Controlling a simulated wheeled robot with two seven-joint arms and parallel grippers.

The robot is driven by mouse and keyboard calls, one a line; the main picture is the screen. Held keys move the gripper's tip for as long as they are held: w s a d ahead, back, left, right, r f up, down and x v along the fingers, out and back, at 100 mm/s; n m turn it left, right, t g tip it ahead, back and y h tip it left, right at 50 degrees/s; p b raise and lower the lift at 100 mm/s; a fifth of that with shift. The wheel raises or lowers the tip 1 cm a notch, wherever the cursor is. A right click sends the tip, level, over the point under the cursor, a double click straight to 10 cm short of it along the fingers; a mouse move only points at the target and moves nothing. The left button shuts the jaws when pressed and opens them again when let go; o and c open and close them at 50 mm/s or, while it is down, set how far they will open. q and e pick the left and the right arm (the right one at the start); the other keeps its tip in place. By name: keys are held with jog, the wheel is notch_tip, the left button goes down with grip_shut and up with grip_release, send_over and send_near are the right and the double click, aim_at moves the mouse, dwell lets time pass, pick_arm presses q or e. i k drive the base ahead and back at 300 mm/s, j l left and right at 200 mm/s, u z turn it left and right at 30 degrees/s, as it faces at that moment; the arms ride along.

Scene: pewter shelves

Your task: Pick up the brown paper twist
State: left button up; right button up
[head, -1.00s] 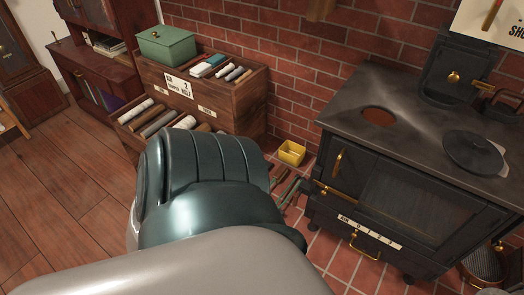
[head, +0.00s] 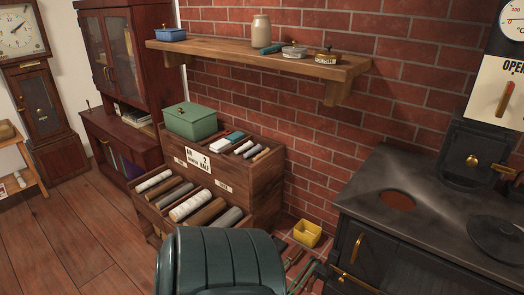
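I cannot make out for certain which thing is the brown paper twist. A brown roll (head: 206,214) lies among white and grey rolls in the lower front tray of the wooden bin (head: 262,193). Smaller pale and brownish sticks (head: 252,151) lie in the upper tray, beside a white and a blue block. The dark green part of my arm rises at the bottom middle and hides the floor in front of the bin. Neither of my grippers shows.
A green box (head: 190,121) stands on the bin. A wall shelf (head: 235,58) above holds a jar (head: 261,32), a blue tray (head: 172,34) and small tins. A yellow box (head: 307,233) sits between the bin and the black stove (head: 420,190). Floor is clear at left.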

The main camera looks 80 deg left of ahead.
aim_at(264, 152)
jog(key=i, duration=0.45)
jog(key=u, duration=2.65)
jog(key=l, duration=0.05)
